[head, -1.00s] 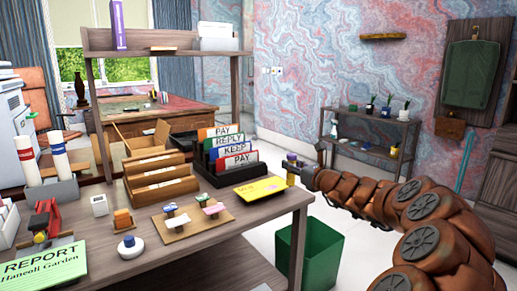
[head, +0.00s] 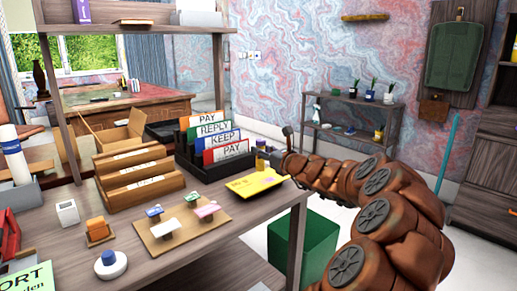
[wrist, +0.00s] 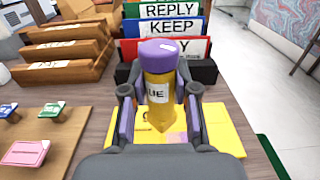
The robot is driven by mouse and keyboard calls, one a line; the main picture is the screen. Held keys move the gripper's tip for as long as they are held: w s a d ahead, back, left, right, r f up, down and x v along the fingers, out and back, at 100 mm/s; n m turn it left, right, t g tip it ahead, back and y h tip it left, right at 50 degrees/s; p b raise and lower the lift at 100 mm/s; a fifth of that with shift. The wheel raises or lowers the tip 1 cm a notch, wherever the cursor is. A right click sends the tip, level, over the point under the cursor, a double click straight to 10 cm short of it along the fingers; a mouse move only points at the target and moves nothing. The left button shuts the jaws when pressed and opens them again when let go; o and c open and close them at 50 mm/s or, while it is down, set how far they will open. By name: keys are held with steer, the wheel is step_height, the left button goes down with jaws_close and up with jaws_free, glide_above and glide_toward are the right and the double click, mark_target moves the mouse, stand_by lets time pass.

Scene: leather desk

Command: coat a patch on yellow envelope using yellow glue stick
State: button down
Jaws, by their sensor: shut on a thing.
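The yellow glue stick (wrist: 158,92) has a purple end at the top and a white label. It stands upright between the fingers of my gripper (wrist: 158,112), which is shut on it. The yellow envelope (wrist: 222,130) lies flat on the desk beneath, and a pinkish patch (wrist: 178,139) shows on it beside the stick. In the head view, the glue stick (head: 260,159) is at the far side of the envelope (head: 250,187), near the desk's right edge. I cannot tell whether the stick's lower end touches the envelope.
A black file rack (head: 204,168) with labelled folders stands just behind the envelope. A wooden sorter (head: 140,178) and a board of small stamps (head: 184,222) are to the left. A green bin (head: 318,250) stands below the desk's right edge.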

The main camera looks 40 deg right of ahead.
mark_target(263, 163)
step_height(263, 163, down, 4)
steer(key=b, duration=0.3)
steer(key=shift+f+b, duration=0.1)
steer(key=shift+b, duration=0.2)
steer(key=shift+d+f, duration=0.2)
steer(key=shift+d, duration=0.3)
steer(key=shift+d+f+p, duration=0.1)
steer(key=shift+d+p, duration=0.7)
steer(key=shift+d, duration=0.75)
steer(key=shift+s+f+b, duration=0.1)
steer(key=shift+f+b, duration=0.1)
steer(key=shift+b, duration=0.1)
steer(key=shift+a+r, duration=0.15)
steer(key=shift+a, duration=0.05)
steer(key=shift+a+b, duration=0.95)
steer(key=shift+a, duration=1.05)
step_height(263, 163, up, 8)
steer(key=p, duration=0.8)
steer(key=shift+d+r, duration=0.1)
